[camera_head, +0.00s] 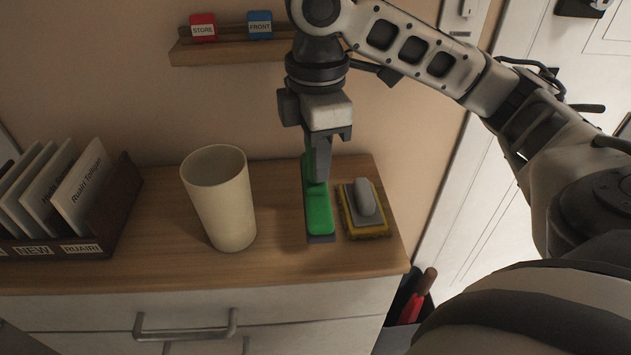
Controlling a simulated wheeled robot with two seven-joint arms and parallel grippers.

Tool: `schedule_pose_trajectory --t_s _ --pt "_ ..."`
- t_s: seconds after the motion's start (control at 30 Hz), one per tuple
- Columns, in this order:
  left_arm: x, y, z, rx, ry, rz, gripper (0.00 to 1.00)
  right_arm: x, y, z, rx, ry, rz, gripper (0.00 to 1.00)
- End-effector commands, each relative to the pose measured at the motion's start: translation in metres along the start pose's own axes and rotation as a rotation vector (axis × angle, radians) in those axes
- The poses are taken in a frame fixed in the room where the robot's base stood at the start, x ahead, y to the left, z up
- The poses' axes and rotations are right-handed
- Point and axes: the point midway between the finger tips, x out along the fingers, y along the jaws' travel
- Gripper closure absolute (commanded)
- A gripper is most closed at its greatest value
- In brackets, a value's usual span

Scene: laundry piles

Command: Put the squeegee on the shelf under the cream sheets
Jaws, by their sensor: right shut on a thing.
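The green object (319,213), which looks like the squeegee, has a long green body and a dark grey lower edge. It is at the right part of the wooden cabinet top (280,261). My right gripper (320,178) points down from above and is shut on its far part, which the fingers partly hide. I cannot tell whether the green object touches the top. The small wall shelf (228,50) is up at the back. I see no cream sheets in this view. My left gripper is not in view.
A cream cup (222,200) stands left of the green object. A yellow-edged pad with a grey handle (363,206) lies close on its right. A card rack (115,205) stands at the left. Red (203,27) and blue (260,24) tags are on the shelf. A bin with a red-handled item (417,300) is below right.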

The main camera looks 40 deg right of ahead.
Motion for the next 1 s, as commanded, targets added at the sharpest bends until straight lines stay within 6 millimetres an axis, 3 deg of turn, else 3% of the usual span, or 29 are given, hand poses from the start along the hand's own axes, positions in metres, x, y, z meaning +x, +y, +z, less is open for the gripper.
schedule_pose_trajectory --t_s 0.1,0.37,0.53,0.97,1.0 --pt "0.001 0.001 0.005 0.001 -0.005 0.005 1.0 0.018 0.013 0.004 0.003 0.0 -0.001 1.0" --pt "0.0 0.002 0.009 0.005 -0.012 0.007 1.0 0.036 0.028 0.009 0.003 -0.001 -0.001 1.0" --pt "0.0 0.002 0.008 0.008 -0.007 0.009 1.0 0.059 0.027 0.008 -0.001 -0.001 0.0 1.0" --pt "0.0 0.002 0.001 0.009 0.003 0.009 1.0 0.065 0.027 0.008 -0.001 0.001 0.001 1.0" --pt "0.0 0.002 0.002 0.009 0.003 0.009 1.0 0.066 0.027 0.008 -0.001 0.001 0.001 0.69"
